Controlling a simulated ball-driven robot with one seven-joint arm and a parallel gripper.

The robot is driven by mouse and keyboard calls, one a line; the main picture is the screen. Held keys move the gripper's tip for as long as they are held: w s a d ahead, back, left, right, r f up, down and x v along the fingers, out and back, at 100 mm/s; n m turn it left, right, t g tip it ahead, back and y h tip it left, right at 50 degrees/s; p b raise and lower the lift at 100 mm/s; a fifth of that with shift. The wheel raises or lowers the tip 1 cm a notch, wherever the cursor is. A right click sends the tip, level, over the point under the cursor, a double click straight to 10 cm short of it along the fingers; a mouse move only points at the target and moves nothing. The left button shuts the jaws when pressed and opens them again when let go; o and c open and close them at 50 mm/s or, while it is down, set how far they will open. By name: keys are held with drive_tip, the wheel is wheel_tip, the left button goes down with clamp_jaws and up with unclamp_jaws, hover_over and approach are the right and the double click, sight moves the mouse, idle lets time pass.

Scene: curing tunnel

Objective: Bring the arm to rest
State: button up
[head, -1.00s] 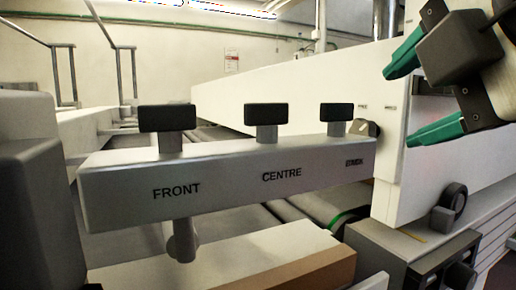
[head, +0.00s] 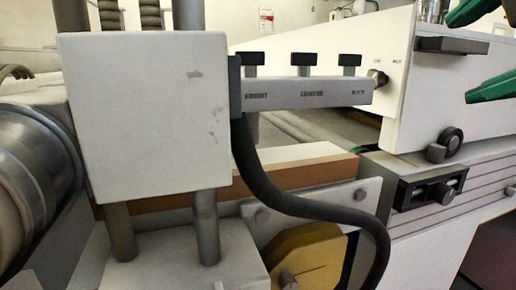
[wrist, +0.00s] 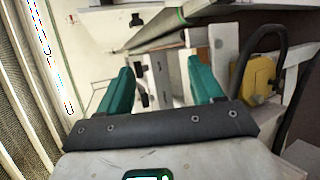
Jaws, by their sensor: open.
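My gripper (head: 459,60) is at the upper right edge of the head view, only its two green fingers showing, the rest cut off by the frame. The fingers are spread apart with nothing between them. In the wrist view the green fingers (wrist: 160,68) are also apart and empty, pointing away from the dark palm bar. Behind them, a pale bar with black knobs shows, apart from the fingers as far as I can tell. Most of my arm is out of view.
A yellow part (head: 305,262) sits low. A control box (head: 425,190) is at right.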

drive_tip(key=w+d+f+m+y, duration=0.2)
drive_tip(key=w+f+m+y, duration=0.15)
drive_tip(key=f, duration=0.35)
drive_tip(key=w+d+f+m+y, duration=0.2)
drive_tip(key=w+f+m, duration=0.3)
drive_tip(key=f, duration=0.2)
wheel_tip(320, 180, down, 18)
drive_tip(key=d+m+g, duration=0.1)
drive_tip(key=m+g, duration=0.2)
drive_tip(key=m, duration=0.2)
drive_tip(key=s+f+m+g+h, duration=0.15)
drive_tip(key=s+f, duration=0.35)
drive_tip(key=f, duration=0.6)
drive_tip(key=s+f+m+g, duration=0.3)
drive_tip(key=s+f, duration=0.2)
drive_tip(key=f, duration=0.6)
drive_tip(key=s+d+f+m+g+h, duration=0.1)
drive_tip(key=s+d+f+g, duration=0.1)
drive_tip(key=s+f, duration=0.55)
drive_tip(key=s+d+f+g+h, duration=0.1)
drive_tip(key=s+f+g, duration=0.3)
drive_tip(key=s, duration=0.6)
wheel_tip(320, 180, up, 30)
drive_tip(key=t+p, duration=0.1)
drive_tip(key=p, duration=3)
drive_tip(key=shift+s+d+r+h+p, duration=0.2)
drive_tip(key=shift+s+h+p, duration=0.1)
drive_tip(key=shift+s+p, duration=0.1)
